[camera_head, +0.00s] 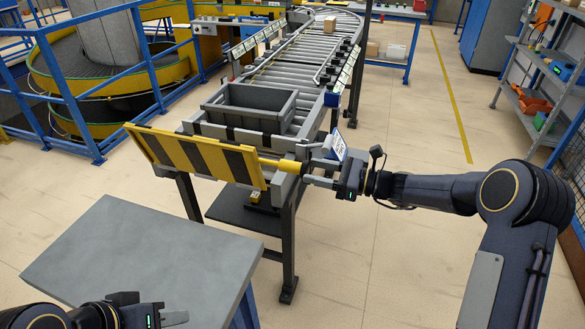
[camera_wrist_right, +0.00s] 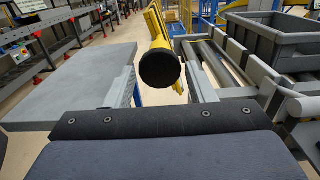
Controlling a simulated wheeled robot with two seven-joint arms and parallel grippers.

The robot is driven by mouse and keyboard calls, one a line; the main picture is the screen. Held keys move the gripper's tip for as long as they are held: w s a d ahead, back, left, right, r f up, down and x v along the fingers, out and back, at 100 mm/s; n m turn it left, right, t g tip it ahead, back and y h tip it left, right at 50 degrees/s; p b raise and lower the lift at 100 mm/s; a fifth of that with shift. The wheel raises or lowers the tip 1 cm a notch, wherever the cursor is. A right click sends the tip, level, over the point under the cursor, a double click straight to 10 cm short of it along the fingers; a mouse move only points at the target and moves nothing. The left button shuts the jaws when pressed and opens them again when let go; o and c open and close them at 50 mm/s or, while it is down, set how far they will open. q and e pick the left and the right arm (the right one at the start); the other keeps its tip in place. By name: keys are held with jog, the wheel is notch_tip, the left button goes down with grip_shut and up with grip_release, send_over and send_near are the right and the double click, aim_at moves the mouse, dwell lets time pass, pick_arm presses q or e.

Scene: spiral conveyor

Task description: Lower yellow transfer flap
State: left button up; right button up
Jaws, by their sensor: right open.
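The yellow transfer flap (camera_head: 190,155), with dark diagonal stripes, stands raised and tilted at the near end of the roller conveyor. Its yellow handle (camera_head: 283,164) sticks out to the right. My right gripper (camera_head: 306,178) is open at the handle's end. In the right wrist view, the handle's black end cap (camera_wrist_right: 160,69) shows between the two open fingers (camera_wrist_right: 160,85); no contact is visible. The flap is seen nearly edge-on behind it. My left gripper (camera_head: 178,318) is at the bottom left, low in the picture, and its jaws are too unclear to judge.
A grey bin (camera_head: 219,114) sits on the conveyor rollers just behind the flap. A grey table (camera_head: 140,250) stands in front of the flap. Blue railings (camera_head: 70,75) are at the left, a shelf rack (camera_head: 540,90) at the right. The floor right of the conveyor is clear.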

aim_at(286, 165)
jog(key=p+x, duration=0.1)
jog(key=x, duration=0.5)
jog(key=shift+a, duration=0.3)
grip_shut()
